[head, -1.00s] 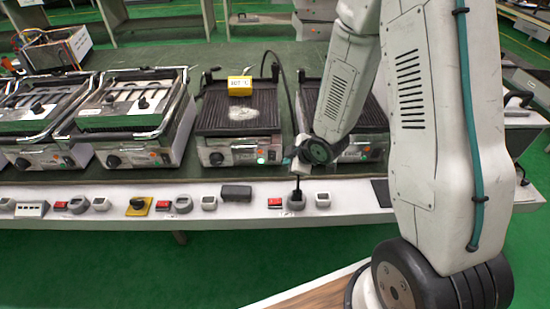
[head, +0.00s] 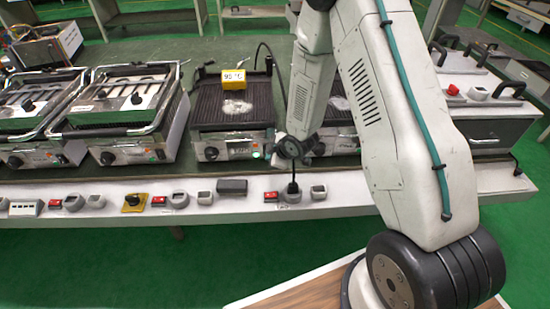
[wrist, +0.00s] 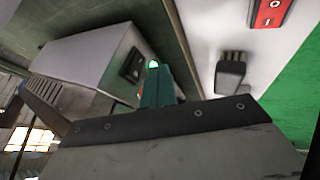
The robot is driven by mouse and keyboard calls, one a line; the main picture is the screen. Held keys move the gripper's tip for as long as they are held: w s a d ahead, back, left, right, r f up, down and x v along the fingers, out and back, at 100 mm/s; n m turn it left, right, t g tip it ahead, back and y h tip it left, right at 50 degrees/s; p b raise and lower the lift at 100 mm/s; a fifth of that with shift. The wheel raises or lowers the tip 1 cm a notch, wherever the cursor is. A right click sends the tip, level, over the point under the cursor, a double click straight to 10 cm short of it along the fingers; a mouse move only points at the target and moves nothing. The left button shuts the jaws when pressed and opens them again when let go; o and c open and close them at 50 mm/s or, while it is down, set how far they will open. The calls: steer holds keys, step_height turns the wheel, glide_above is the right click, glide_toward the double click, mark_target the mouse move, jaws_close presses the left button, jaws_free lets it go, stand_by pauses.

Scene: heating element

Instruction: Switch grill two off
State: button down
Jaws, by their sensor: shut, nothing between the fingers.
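Several grills stand in a row on the bench in the head view. The grill with a yellow sign (head: 234,79) reading about 90 °C has a ribbed plate (head: 225,105), a dark front knob (head: 211,153) and a lit green lamp (head: 257,151). No number shows on the grills, so I cannot tell which is grill two. In the wrist view a grill's metal body (wrist: 85,60) shows a dark switch or knob (wrist: 132,66). My gripper (wrist: 155,82) is shut and empty, its teal fingers close to that front, with a green glow at the tip. Contact cannot be told. In the head view my wrist hides the fingers.
A white ledge runs along the bench front with red switches (head: 270,197), grey sockets and a black plug (head: 291,190) with a cable. Two more grills (head: 125,110) with raised handles stand left. The green floor (head: 120,270) in front is clear.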

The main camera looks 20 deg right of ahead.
steer(key=shift+w+d+r, duration=0.1)
steer(key=shift+w+d, duration=0.1)
steer(key=shift+w, duration=0.35)
steer(key=shift+w+d+r, duration=0.1)
steer(key=shift+w+d, duration=0.1)
steer(key=shift+w, duration=0.3)
steer(key=shift+w+d+r, duration=0.1)
steer(key=shift+w, duration=0.2)
steer(key=shift+r, duration=0.8)
